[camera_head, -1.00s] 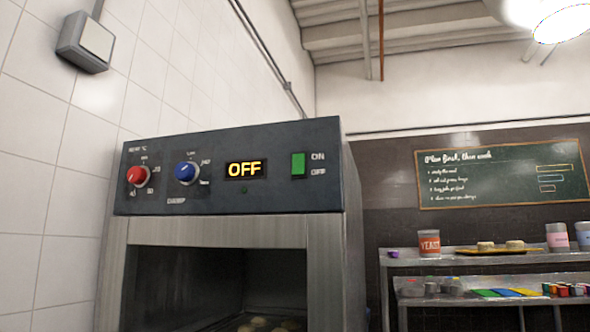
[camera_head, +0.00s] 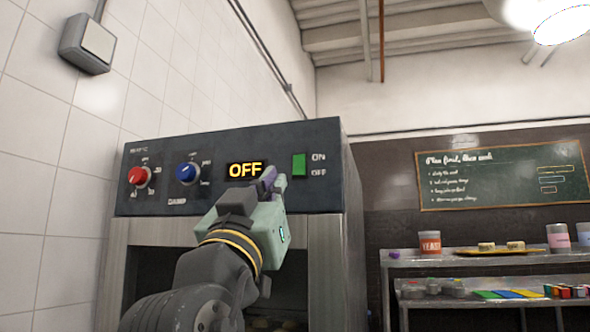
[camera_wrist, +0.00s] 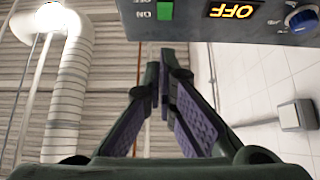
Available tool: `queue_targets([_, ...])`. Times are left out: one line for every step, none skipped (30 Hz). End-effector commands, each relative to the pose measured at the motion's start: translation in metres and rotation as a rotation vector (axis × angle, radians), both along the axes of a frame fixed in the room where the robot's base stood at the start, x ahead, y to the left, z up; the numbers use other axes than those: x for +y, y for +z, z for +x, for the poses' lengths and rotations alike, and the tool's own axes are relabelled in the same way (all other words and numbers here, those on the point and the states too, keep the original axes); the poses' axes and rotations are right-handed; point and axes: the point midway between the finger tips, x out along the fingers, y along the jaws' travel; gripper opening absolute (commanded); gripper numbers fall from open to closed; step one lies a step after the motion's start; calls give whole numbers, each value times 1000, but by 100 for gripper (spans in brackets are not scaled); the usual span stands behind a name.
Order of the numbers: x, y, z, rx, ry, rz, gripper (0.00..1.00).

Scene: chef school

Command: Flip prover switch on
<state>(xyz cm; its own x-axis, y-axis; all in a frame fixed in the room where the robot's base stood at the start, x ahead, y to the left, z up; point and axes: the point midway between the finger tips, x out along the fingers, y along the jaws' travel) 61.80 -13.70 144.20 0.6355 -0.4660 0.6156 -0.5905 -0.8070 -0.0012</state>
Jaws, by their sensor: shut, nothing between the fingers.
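The prover's dark control panel (camera_head: 225,200) has a green switch (camera_head: 299,165) at its right, marked ON above and OFF below. The display (camera_head: 244,170) reads OFF. My gripper (camera_head: 272,178) is shut and empty in front of the panel, just left of and a little below the switch. It covers the panel below the display. In the wrist view the picture is upside down; the green switch (camera_wrist: 165,10) sits at the top edge, beyond the closed fingertips (camera_wrist: 164,52). I see a gap in the picture between fingertips and switch.
A red knob (camera_head: 138,176) and a blue knob (camera_head: 187,173) sit on the panel's left. The prover's open chamber lies below, partly behind my arm. At the right, a shelf unit (camera_head: 480,258) holds jars and a tray. A white-tiled wall is at the left.

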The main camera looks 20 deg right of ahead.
Motion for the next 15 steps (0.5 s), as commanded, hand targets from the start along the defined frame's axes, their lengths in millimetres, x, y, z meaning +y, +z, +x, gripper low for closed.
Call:
queue_targets([0,0,0,1,0,1,0])
queue_targets([0,0,0,1,0,1,0])
queue_targets([0,0,0,0,1,0,0])
queue_targets([0,0,0,0,1,0,0])
queue_targets([0,0,0,0,1,0,0])
queue_targets([0,0,1,0,2,0,0])
queue_targets([0,0,1,0,2,0,0])
queue_targets([0,0,1,0,2,0,0])
queue_targets([-1,2,2,2,2,0,0])
queue_targets([-2,3,3,1,1,0,0])
queue_targets([-3,5,5,1,1,0,0])
queue_targets([-5,8,8,2,0,0,0])
queue_targets([-7,11,10,2,0,0,0])
queue_targets([-9,15,13,2,0,0,0])
queue_targets([-13,19,17,3,-1,1,0])
